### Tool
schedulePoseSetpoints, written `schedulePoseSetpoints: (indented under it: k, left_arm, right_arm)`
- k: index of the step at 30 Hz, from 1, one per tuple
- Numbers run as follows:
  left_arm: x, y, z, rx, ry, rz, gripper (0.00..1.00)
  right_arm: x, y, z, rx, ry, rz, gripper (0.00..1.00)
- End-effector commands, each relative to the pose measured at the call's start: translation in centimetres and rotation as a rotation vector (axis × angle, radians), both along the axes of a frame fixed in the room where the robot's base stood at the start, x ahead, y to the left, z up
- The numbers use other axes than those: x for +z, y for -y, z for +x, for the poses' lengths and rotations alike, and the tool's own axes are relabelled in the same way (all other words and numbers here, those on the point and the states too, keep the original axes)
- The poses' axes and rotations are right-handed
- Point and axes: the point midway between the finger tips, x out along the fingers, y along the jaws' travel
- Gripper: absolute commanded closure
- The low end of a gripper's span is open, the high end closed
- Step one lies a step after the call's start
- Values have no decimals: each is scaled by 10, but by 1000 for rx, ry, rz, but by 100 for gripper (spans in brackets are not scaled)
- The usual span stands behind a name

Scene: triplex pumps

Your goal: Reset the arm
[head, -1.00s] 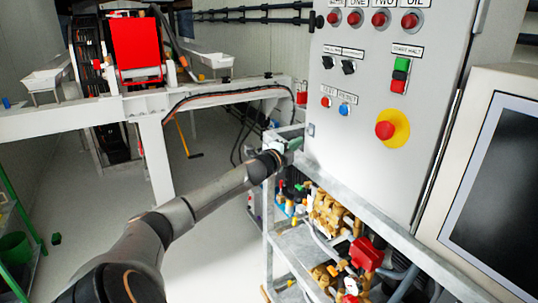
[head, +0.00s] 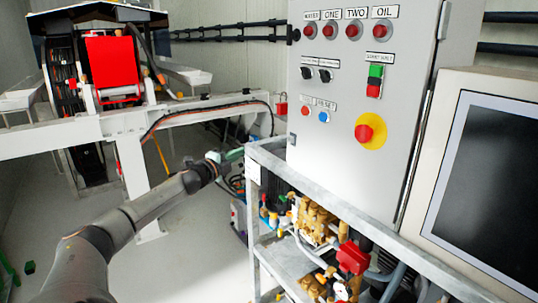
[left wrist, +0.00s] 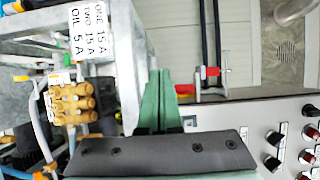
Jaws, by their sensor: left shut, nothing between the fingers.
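My left gripper (head: 234,155) is at the end of my grey arm, which comes in from the lower left in the head view. It is just left of the upper corner of the grey metal frame (head: 270,150), below and left of the control panel (head: 335,150). In the left wrist view its green fingers (left wrist: 160,98) lie together, shut with nothing between them. My right gripper is not in view.
The panel carries knobs, switches and a red emergency stop button (head: 365,131) on yellow. A monitor (head: 497,185) stands at the right. Brass pumps (head: 316,220) sit inside the frame. A white beam (head: 75,135) crosses behind; the floor (head: 185,260) is clear at lower middle.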

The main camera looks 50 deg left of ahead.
Motion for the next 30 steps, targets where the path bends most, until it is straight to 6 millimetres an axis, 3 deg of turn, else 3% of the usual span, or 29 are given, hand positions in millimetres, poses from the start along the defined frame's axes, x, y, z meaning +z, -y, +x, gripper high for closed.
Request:
schedulePoseSetpoints:
  k: [8, 11, 14, 19, 23, 27, 30]
  left_arm:
    - [-2, 0, -1, -2, -2, -3, 100]
    - [-20, 10, 1, -12, -18, -32, 100]
    - [-62, 36, 3, -36, -55, -103, 100]
    - [-164, 109, -7, -77, -151, -305, 100]
    - [-236, 175, -31, -91, -228, -481, 100]
    - [-301, 252, -71, -85, -310, -685, 100]
    - [-337, 309, -108, -63, -369, -843, 100]
  right_arm:
    - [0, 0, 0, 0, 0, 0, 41]
    - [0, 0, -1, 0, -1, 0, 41]
    - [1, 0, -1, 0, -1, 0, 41]
    - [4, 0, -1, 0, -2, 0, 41]
    - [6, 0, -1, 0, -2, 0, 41]
    - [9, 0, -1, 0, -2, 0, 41]
    - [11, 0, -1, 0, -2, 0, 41]
